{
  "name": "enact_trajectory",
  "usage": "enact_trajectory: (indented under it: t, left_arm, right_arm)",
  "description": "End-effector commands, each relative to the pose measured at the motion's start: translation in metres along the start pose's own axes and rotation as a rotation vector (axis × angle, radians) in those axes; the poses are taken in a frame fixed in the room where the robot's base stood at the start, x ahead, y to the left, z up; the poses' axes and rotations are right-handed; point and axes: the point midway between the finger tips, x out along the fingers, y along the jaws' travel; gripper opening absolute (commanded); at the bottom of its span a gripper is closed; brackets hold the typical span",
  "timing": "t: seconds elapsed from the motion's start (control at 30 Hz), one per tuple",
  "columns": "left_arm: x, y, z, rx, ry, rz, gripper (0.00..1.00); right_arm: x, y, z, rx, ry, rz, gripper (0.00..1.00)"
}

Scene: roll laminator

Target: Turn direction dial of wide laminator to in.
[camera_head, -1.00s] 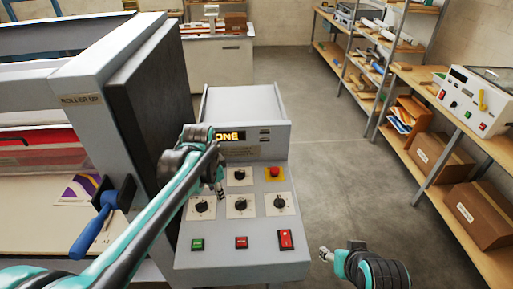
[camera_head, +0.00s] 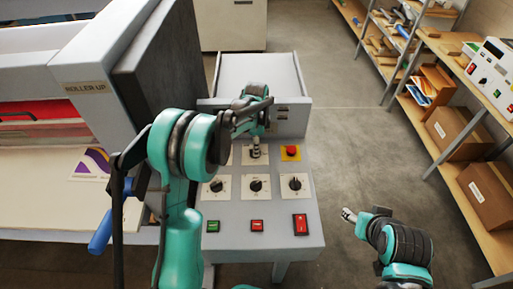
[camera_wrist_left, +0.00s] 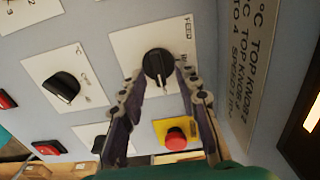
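The laminator's control panel (camera_head: 270,215) has several black dials on white plates. The upper dial (camera_wrist_left: 158,63), its plate lettered "FEED" in the left wrist view, has its white plate (camera_head: 246,158) partly hidden in the head view. My left gripper (camera_head: 256,152) is over this dial, pointing down at it. In the left wrist view my left gripper (camera_wrist_left: 161,74) has its two fingers apart, with their tips on either side of the knob. I cannot tell whether they touch it. My right gripper (camera_head: 348,215) hangs right of the panel, away from it; its finger opening is unclear.
A red button on a yellow plate (camera_head: 291,152) sits close right of the dial. Three lower dials, including one at the right (camera_head: 295,184), and rocker switches (camera_head: 301,224) lie nearer. Shelves with boxes (camera_head: 478,194) stand at right, across open floor.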

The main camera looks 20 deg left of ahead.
Motion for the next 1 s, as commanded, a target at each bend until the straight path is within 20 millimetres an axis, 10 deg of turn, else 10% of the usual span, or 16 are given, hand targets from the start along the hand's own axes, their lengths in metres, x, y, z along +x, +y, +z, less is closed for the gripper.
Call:
enact_trajectory:
  t: [0.37,0.5,1.0]
  left_arm:
    - [0.0097,0.0001,0.0001,-0.001,0.0,0.0,0.32]
    - [0.0096,0.0001,0.0001,-0.001,0.0,0.0,0.0]
    - [0.0097,-0.0004,0.0001,-0.058,0.0,-0.001,0.0]
  right_arm:
    - [0.0007,0.0,0.0004,0.0,0.0,0.0,0.55]
    - [0.0007,0.0,0.0004,0.0,0.0,0.0,0.55]
    - [0.003,0.0,0.002,0.0,0.0,0.0,0.55]
